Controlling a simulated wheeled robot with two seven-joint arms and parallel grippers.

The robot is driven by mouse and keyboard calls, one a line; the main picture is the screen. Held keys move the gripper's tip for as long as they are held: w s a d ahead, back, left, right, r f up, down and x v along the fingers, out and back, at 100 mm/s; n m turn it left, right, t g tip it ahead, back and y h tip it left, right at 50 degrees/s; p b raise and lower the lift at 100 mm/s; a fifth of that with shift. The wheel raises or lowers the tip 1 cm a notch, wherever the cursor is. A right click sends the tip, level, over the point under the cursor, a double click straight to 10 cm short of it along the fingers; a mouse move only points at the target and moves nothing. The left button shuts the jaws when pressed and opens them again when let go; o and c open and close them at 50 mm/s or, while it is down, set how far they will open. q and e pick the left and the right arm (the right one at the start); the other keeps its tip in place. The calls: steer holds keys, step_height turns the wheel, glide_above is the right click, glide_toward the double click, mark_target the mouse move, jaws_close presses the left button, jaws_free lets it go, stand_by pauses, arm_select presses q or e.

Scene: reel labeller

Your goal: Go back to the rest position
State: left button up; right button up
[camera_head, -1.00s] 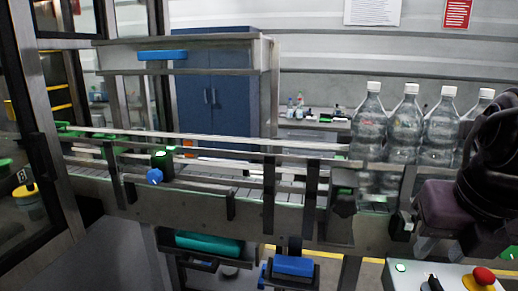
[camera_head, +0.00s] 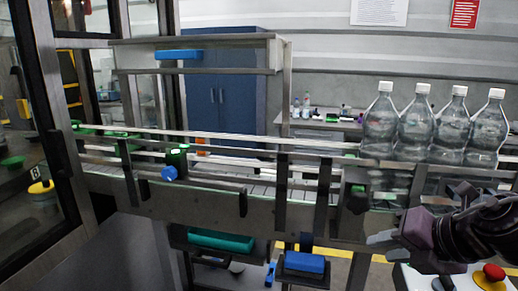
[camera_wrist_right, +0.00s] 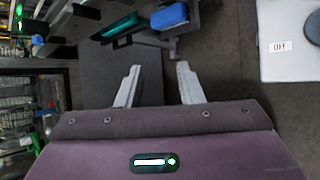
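My right gripper (camera_head: 376,248) comes in from the right edge of the head view, low in front of the conveyor and just above the control box. In the right wrist view its two fingers (camera_wrist_right: 160,84) stand apart with nothing between them, so it is open and empty. The dark floor shows beyond the fingertips. My left gripper does not show in either view.
Clear bottles with white caps (camera_head: 416,125) stand in a row on the conveyor (camera_head: 225,196). A control box (camera_head: 412,280) with a red button (camera_head: 493,272) is below my right gripper. A blue bin (camera_head: 304,262) and a teal bin (camera_head: 221,240) sit beneath the conveyor.

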step_height(320, 180, down, 15)
steer(key=w+d+m+t+h, duration=0.1)
steer(key=m+t+h, duration=0.1)
steer(key=m, duration=0.6)
steer(key=d+m+t+h, duration=0.1)
steer(key=m+t, duration=0.2)
steer(key=m, duration=0.6)
steer(key=s+a+f+m+g+h, duration=0.1)
steer(key=s+a+f+m+g, duration=0.1)
steer(key=s+f+m+g, duration=0.45)
steer(key=s+a+f+m+g, duration=0.3)
steer(key=s+f+m, duration=0.35)
steer(key=s, duration=0.25)
step_height(320, 180, down, 31)
steer(key=s+n+g+b, duration=0.1)
steer(key=s+g+b, duration=0.1)
steer(key=s+d+f+b, duration=0.1)
steer(key=s+d+f, duration=0.2)
steer(key=s+f, duration=1.7)
step_height(320, 180, down, 2)
steer(key=shift+d+f+g+h+b, duration=0.1)
steer(key=shift+d+g+h+b, duration=0.1)
steer(key=shift+g+h+b, duration=0.15)
